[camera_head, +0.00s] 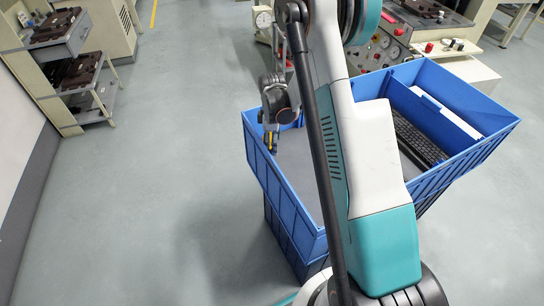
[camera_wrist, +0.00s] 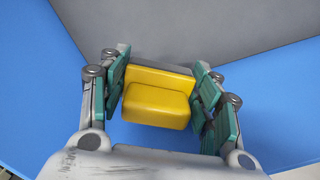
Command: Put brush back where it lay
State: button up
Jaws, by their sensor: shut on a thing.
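The brush shows as a yellow block (camera_wrist: 157,103) between the green-padded fingers of my gripper (camera_wrist: 168,92) in the wrist view. My gripper is shut on it. In the head view my gripper (camera_head: 271,136) hangs at the left wall of the blue crate (camera_head: 290,205), with a small bit of yellow brush (camera_head: 271,138) at its tip. In the wrist view, blue crate walls and a grey floor lie beyond the brush. I cannot tell whether the brush touches the crate. My own arm hides part of the crate's middle.
The crate's right compartment holds a black keyboard (camera_head: 418,138) and a white panel (camera_head: 445,113). A control panel (camera_head: 385,45) with a dial stands behind. Shelves (camera_head: 85,75) with dark parts stand at left. The floor (camera_head: 150,200) left of the crate is clear.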

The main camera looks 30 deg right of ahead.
jog(key=shift+f+b, duration=0.85)
jog(key=shift+f, duration=2.25)
jog(key=shift+f, duration=0.15)
jog(key=o, duration=1.2)
notch_tip(320, 180, up, 12)
jog(key=p, duration=0.3)
jog(key=shift+r+p, duration=0.2)
jog(key=shift+p, duration=0.2)
